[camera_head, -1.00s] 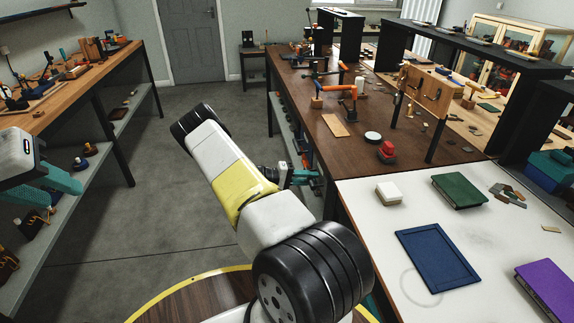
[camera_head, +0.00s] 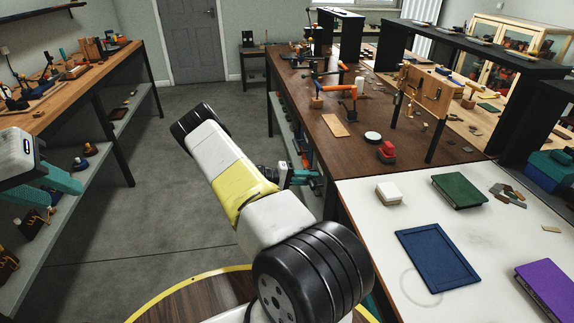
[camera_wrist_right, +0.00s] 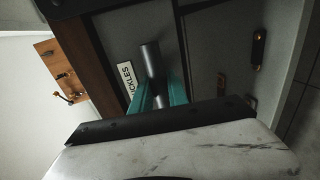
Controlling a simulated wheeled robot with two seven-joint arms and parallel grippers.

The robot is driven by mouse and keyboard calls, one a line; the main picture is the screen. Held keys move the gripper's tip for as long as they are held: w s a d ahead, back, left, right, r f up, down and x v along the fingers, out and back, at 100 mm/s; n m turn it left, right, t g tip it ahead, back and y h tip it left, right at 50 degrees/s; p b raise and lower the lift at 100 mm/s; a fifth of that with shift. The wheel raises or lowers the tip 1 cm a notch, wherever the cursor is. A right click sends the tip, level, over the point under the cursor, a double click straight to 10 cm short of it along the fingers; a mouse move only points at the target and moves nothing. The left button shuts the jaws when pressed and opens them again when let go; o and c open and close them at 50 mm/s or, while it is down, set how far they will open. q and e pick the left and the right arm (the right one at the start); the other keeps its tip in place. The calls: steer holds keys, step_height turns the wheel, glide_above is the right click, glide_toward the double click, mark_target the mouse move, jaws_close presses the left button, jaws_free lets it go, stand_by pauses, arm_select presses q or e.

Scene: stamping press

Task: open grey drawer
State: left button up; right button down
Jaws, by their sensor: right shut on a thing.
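In the right wrist view a grey drawer front (camera_wrist_right: 205,45) lies beside a brown wooden edge. It carries a pale label (camera_wrist_right: 125,78), partly covered, whose readable letters end in "CKLES". My right gripper (camera_wrist_right: 160,92) has its teal fingers shut on the dark grey bar handle (camera_wrist_right: 151,60) beside that label. In the head view my right gripper (camera_head: 302,177) is at the near side of the brown bench, and my arm hides much of that area. How far the drawer stands out cannot be told. My left gripper (camera_head: 58,184) is at the left edge, its teal fingers apart and empty.
The brown bench (camera_head: 335,125) and the white table (camera_head: 365,225) run along the right. The table holds a blue tray (camera_head: 437,260), a green book (camera_head: 459,190) and a white box (camera_head: 389,193). A shelved workbench (camera_head: 60,95) stands left. The floor (camera_head: 195,235) between is clear.

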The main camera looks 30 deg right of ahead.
stand_by(0.6)
steer(key=f+v, duration=0.2)
steer(key=v, duration=0.9)
steer(key=a+f+v, duration=0.1)
steer(key=f+v, duration=0.1)
steer(key=v, duration=0.9)
steer(key=shift+w+a+f, duration=0.2)
steer(key=shift+a+f, duration=0.05)
steer(key=c, duration=1.6)
jaws_free()
steer(key=shift+r, duration=0.1)
steer(key=v, duration=0.7)
steer(key=shift+w+a, duration=0.1)
steer(key=shift+a, duration=0.25)
